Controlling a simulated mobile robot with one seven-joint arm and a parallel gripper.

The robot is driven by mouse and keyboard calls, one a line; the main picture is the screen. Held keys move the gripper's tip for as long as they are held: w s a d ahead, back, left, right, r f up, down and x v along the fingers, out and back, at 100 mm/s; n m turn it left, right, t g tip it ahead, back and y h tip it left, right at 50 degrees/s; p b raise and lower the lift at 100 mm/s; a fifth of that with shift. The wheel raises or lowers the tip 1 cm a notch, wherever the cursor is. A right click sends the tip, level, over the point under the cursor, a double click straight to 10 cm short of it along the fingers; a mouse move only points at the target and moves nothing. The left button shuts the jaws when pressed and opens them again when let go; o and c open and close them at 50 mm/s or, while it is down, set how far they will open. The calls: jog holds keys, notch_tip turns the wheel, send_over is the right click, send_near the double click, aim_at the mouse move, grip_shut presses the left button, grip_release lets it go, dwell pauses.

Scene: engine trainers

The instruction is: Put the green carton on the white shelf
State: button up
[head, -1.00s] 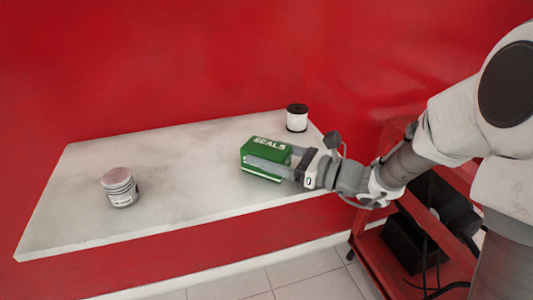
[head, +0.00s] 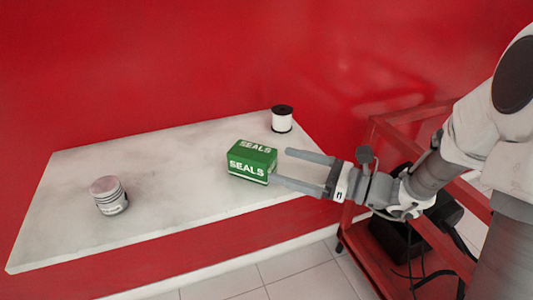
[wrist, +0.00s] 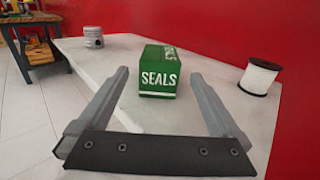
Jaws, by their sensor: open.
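The green carton (head: 251,161), marked SEALS, rests upright on the white shelf (head: 165,170) mounted along the red wall. In the wrist view the carton (wrist: 158,78) stands just beyond and between the fingers. My gripper (head: 291,166) is open and empty, to the right of the carton. Its fingers point at the carton, and its near fingertip shows close to the carton's right end. In the wrist view my gripper (wrist: 163,85) shows both fingers spread wide, with bare shelf between them.
A black-and-white spool (head: 281,119) stands at the shelf's back right. A grey piston-like cylinder (head: 109,195) stands at its left front. A red cart (head: 400,240) with black items stands under my arm. The shelf's middle is clear.

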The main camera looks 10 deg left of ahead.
jog(key=shift+v, duration=1.65)
jog(key=s+d+n+g+h, duration=0.1)
jog(key=s+n+g+h, duration=0.55)
jog(key=s+n, duration=0.65)
jog(key=s+d+r+n+t+h, duration=0.1)
jog(key=d+r+n+t+h, duration=0.1)
jog(key=d+n+t+h, duration=0.2)
jog(key=s+d+r+n+t+h, duration=0.2)
jog(key=d+n+t+h, duration=0.1)
jog(key=d+h, duration=0.4)
jog(key=d, duration=0.3)
jog(key=shift+r+n+t, duration=0.35)
jog(key=shift+n, duration=0.05)
jog(key=shift+s+r+p, duration=0.1)
jog(key=shift+r+p, duration=0.05)
jog(key=shift+p, duration=0.2)
notch_tip(320, 180, up, 19)
jog(key=p, duration=1.9)
